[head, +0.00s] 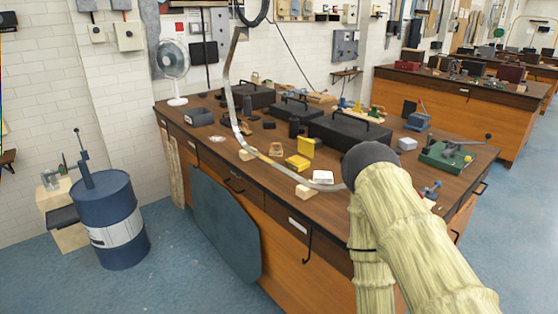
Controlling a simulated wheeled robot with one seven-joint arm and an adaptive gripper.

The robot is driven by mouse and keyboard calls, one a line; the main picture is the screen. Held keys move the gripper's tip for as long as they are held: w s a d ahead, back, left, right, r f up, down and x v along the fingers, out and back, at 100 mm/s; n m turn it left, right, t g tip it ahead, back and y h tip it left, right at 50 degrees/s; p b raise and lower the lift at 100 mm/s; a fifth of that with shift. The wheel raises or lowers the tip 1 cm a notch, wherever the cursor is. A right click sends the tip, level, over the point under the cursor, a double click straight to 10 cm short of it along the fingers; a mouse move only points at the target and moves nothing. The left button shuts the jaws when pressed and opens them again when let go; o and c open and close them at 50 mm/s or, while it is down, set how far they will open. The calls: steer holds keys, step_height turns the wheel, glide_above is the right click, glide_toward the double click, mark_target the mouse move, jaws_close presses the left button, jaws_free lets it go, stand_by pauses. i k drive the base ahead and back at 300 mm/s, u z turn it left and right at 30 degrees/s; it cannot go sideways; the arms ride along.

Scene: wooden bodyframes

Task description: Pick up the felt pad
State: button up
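I cannot tell for certain which thing is the felt pad. Small dark flat pieces lie on the wooden workbench (213,150), one of them a small dark piece (269,125) near the middle of the top. A white block (322,177) lies near the front edge and a pale grey block (407,144) lies further right. My arm, in a cream sleeve with a dark rounded end, reaches up from the lower right over the bench's front edge. My gripper's fingers do not show, and the arm hides part of the bench top.
A curved metal strip (228,95) rises from the bench, resting on wooden blocks.

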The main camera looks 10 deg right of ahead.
mark_target(273, 152)
steer(key=u, duration=0.65)
steer(key=i, duration=1.35)
steer(key=z, duration=0.45)
